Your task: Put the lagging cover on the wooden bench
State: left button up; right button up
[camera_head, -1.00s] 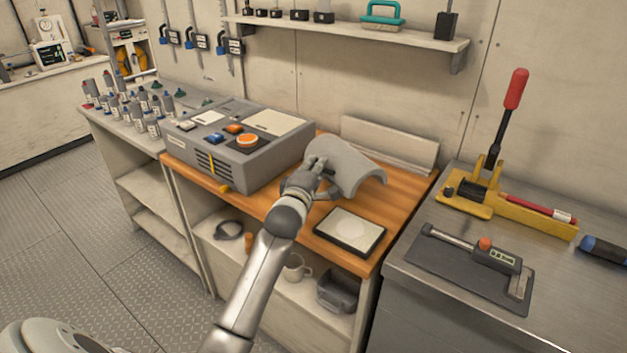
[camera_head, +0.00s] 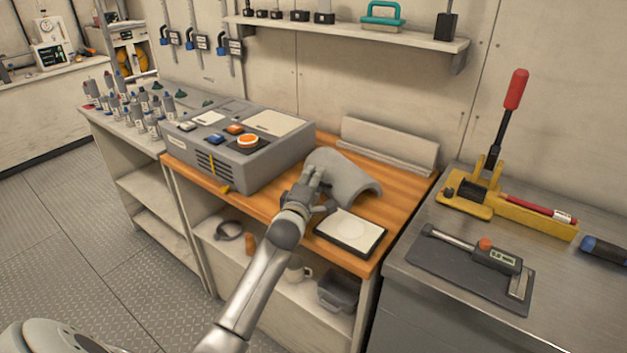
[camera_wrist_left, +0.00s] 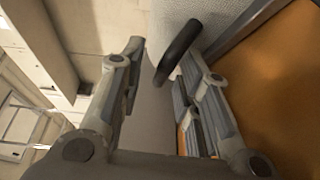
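The lagging cover (camera_head: 345,177) is a grey, curved half-shell. It sits arch up on the wooden bench (camera_head: 398,199), between the grey control box and the white-topped pad. My left gripper (camera_head: 320,188) is at the cover's near left end. In the left wrist view, the fingers (camera_wrist_left: 162,75) are spread apart, with the cover's light grey surface (camera_wrist_left: 185,18) beyond them and a dark curved strap or handle (camera_wrist_left: 180,50) close to the right finger. Finger contact with the cover is hard to tell. My right gripper is out of view.
The control box (camera_head: 240,145) fills the bench's left side. The pad (camera_head: 350,232) lies at the front right edge. A pale angled strip (camera_head: 390,147) stands at the back. A metal counter (camera_head: 430,285) with tools adjoins on the right. Orange wood is bare right of the cover.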

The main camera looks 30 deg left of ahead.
pick_arm(q)
jog(key=shift+s+d, duration=0.2)
jog(key=shift+s, duration=0.35)
jog(key=v, duration=0.9)
jog(key=shift+s+d, duration=0.1)
jog(key=shift+s, duration=0.3)
jog(key=shift+s+d, duration=0.1)
jog(key=shift+s, duration=0.4)
